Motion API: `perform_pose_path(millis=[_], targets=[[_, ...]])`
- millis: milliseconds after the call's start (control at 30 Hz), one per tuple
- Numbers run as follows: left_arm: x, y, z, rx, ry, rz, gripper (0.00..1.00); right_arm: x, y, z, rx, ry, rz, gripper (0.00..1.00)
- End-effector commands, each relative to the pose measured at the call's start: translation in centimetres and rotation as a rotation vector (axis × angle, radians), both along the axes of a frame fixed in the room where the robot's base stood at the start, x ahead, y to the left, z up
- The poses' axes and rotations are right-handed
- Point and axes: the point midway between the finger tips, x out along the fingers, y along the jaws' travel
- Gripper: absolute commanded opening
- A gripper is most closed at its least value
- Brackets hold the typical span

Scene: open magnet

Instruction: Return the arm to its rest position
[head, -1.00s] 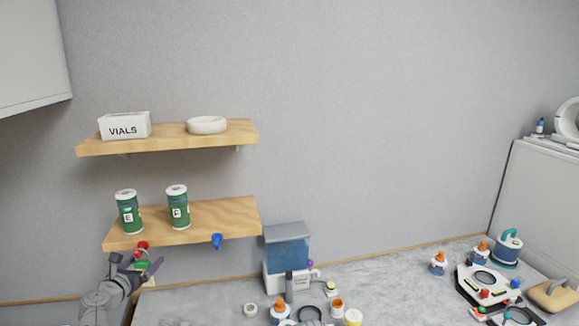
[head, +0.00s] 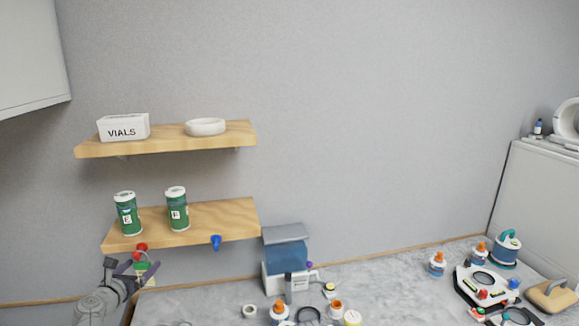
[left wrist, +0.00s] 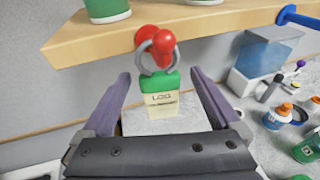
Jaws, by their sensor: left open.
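My left gripper (head: 139,272) is at the lower left in the head view, just below the front edge of the lower shelf. In the left wrist view its two purple fingers (left wrist: 163,95) stand apart on either side of a green and cream tag marked LOG (left wrist: 160,98). The tag hangs by a metal ring (left wrist: 157,58) from a red hook (left wrist: 153,40) on the shelf edge. The fingers do not visibly touch the tag. My right gripper is not in view.
The lower shelf (head: 225,212) bears two green canisters (head: 127,213) and has an empty blue hook (head: 216,242). The upper shelf (head: 165,142) holds a VIALS box (head: 123,127) and a white dish (head: 205,126). A blue-topped machine (head: 286,257) and several bottles stand on the counter.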

Motion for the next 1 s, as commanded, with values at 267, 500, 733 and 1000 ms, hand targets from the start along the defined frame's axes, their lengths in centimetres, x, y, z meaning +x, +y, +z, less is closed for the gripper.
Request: perform_pose_path(millis=[267,500,733,1000], targets=[[-4.2,0.1,0.8,0.000,0.000,0.000,0.96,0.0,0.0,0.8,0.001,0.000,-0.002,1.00],[1.1,0.1,-0.4,0.000,0.000,-0.003,0.96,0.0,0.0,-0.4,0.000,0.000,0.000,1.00],[2.6,-0.3,1.3,-0.001,0.000,0.000,0.96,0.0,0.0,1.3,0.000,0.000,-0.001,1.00],[-2.2,-1.5,2.0,0.000,0.000,0.002,0.96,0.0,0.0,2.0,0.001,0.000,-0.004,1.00]])
